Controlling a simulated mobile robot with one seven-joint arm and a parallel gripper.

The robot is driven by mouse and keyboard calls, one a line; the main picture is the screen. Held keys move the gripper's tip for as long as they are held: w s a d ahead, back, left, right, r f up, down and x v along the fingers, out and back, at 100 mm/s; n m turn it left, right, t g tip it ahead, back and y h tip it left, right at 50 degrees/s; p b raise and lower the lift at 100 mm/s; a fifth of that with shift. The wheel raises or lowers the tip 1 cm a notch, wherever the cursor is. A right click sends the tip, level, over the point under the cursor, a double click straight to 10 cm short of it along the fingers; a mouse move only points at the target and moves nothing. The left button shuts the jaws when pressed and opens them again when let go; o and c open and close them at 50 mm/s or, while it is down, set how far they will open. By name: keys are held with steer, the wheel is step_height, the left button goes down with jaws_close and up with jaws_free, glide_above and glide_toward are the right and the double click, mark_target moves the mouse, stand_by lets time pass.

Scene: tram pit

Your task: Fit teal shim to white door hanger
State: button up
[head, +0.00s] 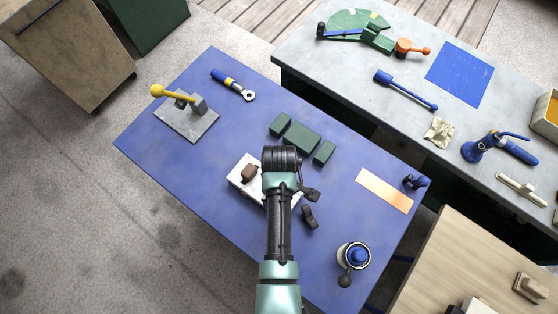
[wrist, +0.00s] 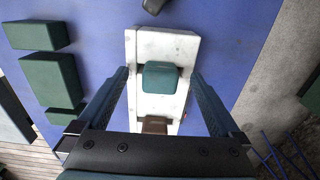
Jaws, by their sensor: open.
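The white door hanger (wrist: 147,48) is a pale flat block lying on the blue table; it also shows in the head view (head: 240,187), partly covered by my arm. The teal shim (wrist: 160,77) is a small rounded block on the hanger's face in the wrist view. It is hidden behind my arm in the head view. Whether it is fully seated cannot be told. A brown block (wrist: 155,125) is on the hanger beside the shim, and shows in the head view (head: 249,173). My gripper (wrist: 160,74) is open, with one finger either side of the shim, apart from it.
Several dark green blocks (head: 302,138) stand beside the hanger. A small dark part (head: 309,217) lies on the table near my arm. An orange strip (head: 384,190) and a round blue-topped pot (head: 354,256) are farther right. A yellow-handled lever on a grey plate (head: 187,124) stands at left.

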steer(key=shift+r+p, duration=2)
steer(key=shift+r, duration=0.1)
step_height(320, 180, up, 13)
steer(key=b, duration=0.2)
steer(key=shift+b, duration=0.3)
